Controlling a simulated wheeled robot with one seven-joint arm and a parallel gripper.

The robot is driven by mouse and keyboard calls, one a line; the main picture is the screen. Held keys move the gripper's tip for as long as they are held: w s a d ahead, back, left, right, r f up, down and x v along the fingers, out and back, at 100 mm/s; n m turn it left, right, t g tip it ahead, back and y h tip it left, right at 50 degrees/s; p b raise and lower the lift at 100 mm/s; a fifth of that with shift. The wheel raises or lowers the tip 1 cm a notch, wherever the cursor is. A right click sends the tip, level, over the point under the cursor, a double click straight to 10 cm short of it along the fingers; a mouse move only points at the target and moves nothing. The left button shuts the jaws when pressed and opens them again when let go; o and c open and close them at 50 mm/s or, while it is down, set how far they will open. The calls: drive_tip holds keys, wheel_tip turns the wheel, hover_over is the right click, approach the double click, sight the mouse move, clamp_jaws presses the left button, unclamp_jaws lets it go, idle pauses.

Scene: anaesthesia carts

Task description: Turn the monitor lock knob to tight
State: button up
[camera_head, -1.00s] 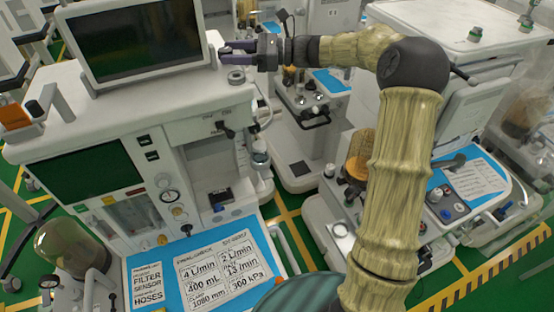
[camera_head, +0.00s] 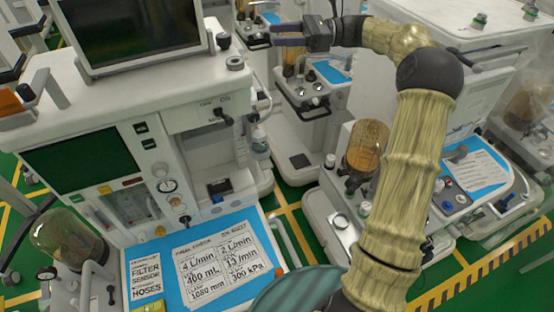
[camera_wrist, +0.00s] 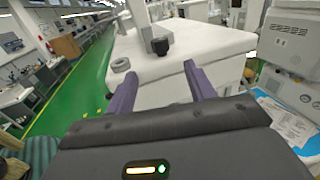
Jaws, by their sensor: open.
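The monitor (camera_head: 130,28) stands on the white cart top at the upper left of the head view. In the wrist view a black knob (camera_wrist: 161,46) sits on a pale post (camera_wrist: 142,22) above the cart top; I take it for the lock knob. My gripper (camera_head: 274,35) is open and empty, off to the right of the monitor. In the wrist view its purple fingertips (camera_wrist: 160,72) are spread, with the knob beyond them, apart from it and roughly centred between them.
A grey ring-shaped part (camera_head: 235,62) lies on the cart top's right end; it also shows in the wrist view (camera_wrist: 120,65). Another white cart (camera_head: 480,45) stands at the right. A green-floored aisle (camera_wrist: 70,85) is open at the left of the wrist view.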

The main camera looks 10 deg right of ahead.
drive_tip(key=d+b, duration=0.1)
drive_tip(key=d, duration=0.5)
drive_tip(key=s+a+f+n+h+b, duration=0.1)
drive_tip(key=s+a+f+h+b, duration=0.15)
drive_tip(key=a+f, duration=0.35)
drive_tip(key=s+a+f+n+h+b, duration=0.1)
drive_tip(key=a+f+h, duration=0.3)
drive_tip(key=f, duration=0.4)
drive_tip(key=s+f+n+h+b, duration=0.3)
drive_tip(key=s+f+n+h, duration=0.3)
drive_tip(key=s+f, duration=0.4)
wheel_tip(320, 180, down, 3)
drive_tip(key=shift+s+f+g+b, duration=0.15)
drive_tip(key=shift+s+g+b, duration=0.15)
drive_tip(key=shift+s, duration=0.1)
drive_tip(key=shift+a+h, duration=0.1)
drive_tip(key=shift+h, duration=0.15)
drive_tip(key=s+d+f+n+t+h, duration=0.1)
drive_tip(key=s+d+f+n+h, duration=0.1)
drive_tip(key=s+n, duration=0.3)
drive_tip(key=s+d+f+n+t+h, duration=0.1)
drive_tip(key=s+d+f+n+h, duration=0.1)
drive_tip(key=s+n, duration=0.3)
drive_tip(key=s+h, duration=0.1)
drive_tip(key=s, duration=0.3)
drive_tip(key=shift+s+d+f, duration=0.15)
drive_tip(key=shift+s+f, duration=0.05)
drive_tip(key=shift+s, duration=0.2)
